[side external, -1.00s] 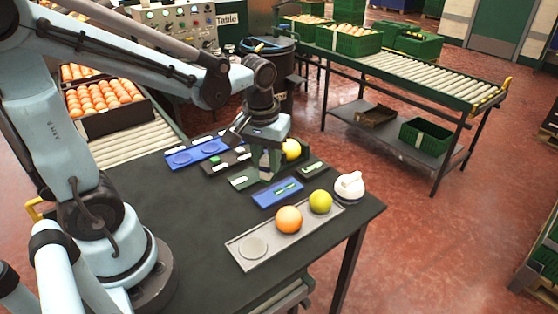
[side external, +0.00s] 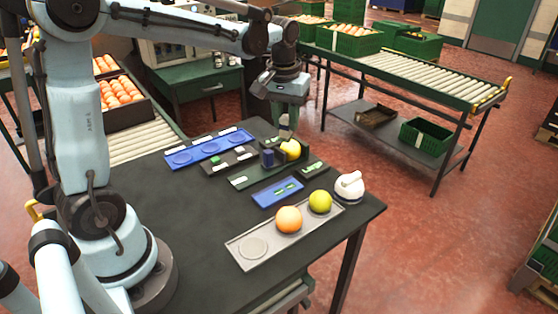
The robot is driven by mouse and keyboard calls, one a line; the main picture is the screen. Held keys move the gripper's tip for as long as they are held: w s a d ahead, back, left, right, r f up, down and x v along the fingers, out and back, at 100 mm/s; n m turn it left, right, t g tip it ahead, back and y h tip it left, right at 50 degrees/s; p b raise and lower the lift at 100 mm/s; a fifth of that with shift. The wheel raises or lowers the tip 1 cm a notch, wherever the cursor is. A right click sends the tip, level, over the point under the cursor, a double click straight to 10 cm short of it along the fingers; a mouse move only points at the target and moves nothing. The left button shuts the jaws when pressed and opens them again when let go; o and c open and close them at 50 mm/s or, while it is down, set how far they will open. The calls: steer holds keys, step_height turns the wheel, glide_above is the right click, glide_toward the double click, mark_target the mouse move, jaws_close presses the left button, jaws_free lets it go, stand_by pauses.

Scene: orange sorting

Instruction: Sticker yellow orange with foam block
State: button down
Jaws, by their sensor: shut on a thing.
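The yellow orange (side external: 291,149) sits at the right end of the dark green tray (side external: 243,180), low in the picture's middle. My gripper (side external: 286,130) hangs right above it, pointing down, its tips at or very near the fruit's top. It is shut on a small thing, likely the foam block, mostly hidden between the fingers. I cannot tell whether that touches the fruit. A dark blue block (side external: 267,158) stands just left of the fruit. A blue tray (side external: 278,192) with green oval marks, seemingly stickers, lies in front.
A grey tray (side external: 236,248) holds an orange fruit (side external: 289,219) and a yellow-green fruit (side external: 320,201); its left round spot is empty. A white knobbed object (side external: 350,187) stands at the right edge. A longer blue tray (side external: 208,148) lies behind. The table's front left is bare.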

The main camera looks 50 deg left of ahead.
steer(key=w+a+r, duration=0.1)
steer(key=w+a, duration=0.4)
steer(key=shift+w+d+f, duration=0.1)
steer(key=shift+f, duration=1.3)
steer(key=shift+w+f, duration=0.1)
steer(key=shift+f, duration=1.25)
steer(key=shift+f, duration=0.65)
steer(key=shift+r, duration=0.1)
step_height(320, 180, up, 7)
stand_by(0.9)
stand_by(0.4)
